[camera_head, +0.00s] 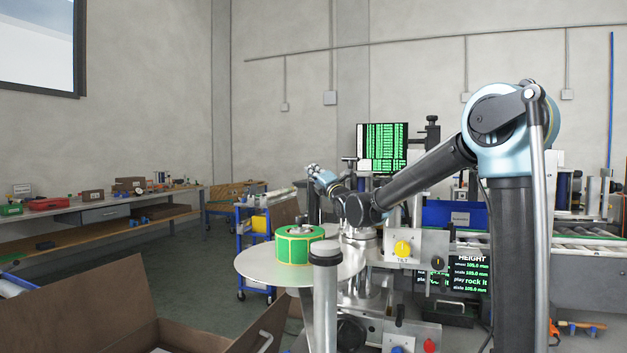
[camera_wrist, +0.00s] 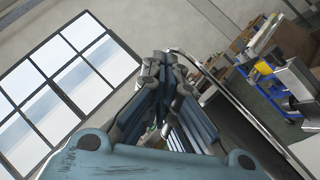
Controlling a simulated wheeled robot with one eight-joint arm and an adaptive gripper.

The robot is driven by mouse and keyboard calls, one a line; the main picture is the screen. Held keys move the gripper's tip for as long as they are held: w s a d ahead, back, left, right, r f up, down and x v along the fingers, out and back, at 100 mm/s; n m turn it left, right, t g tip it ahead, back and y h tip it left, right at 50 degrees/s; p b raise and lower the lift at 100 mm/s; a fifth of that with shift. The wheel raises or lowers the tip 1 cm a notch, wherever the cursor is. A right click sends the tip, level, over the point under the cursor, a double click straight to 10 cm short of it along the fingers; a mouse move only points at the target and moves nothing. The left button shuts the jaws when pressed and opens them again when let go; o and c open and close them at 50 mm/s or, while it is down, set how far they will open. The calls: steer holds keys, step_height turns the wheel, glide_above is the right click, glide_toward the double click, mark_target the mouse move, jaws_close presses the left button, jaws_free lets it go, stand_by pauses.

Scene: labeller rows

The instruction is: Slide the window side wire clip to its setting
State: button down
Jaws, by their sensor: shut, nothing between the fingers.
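My gripper (camera_head: 314,171) is at the end of my arm, to the left of the dark screen and above the green label roll in the head view. In the wrist view my gripper (camera_wrist: 172,62) has its fingers together with nothing between them. The labeller (camera_head: 402,262) stands in front of me, with a yellow knob marked TILT and a round plate (camera_head: 252,268) carrying a green and yellow label roll (camera_head: 294,250). I cannot make out the window side wire clip in either view. A window (camera_wrist: 62,88) fills the left of the wrist view, and its corner shows at the head view's upper left.
An open cardboard box (camera_head: 95,312) is at the lower left. A metal post (camera_head: 325,290) rises in front of the plate. A blue cart (camera_head: 256,240) and a long workbench (camera_head: 100,215) stand farther back left. A roller conveyor (camera_head: 575,240) is at the right. Floor between bench and cart is clear.

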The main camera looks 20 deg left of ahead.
steer(key=shift+r, duration=1.8)
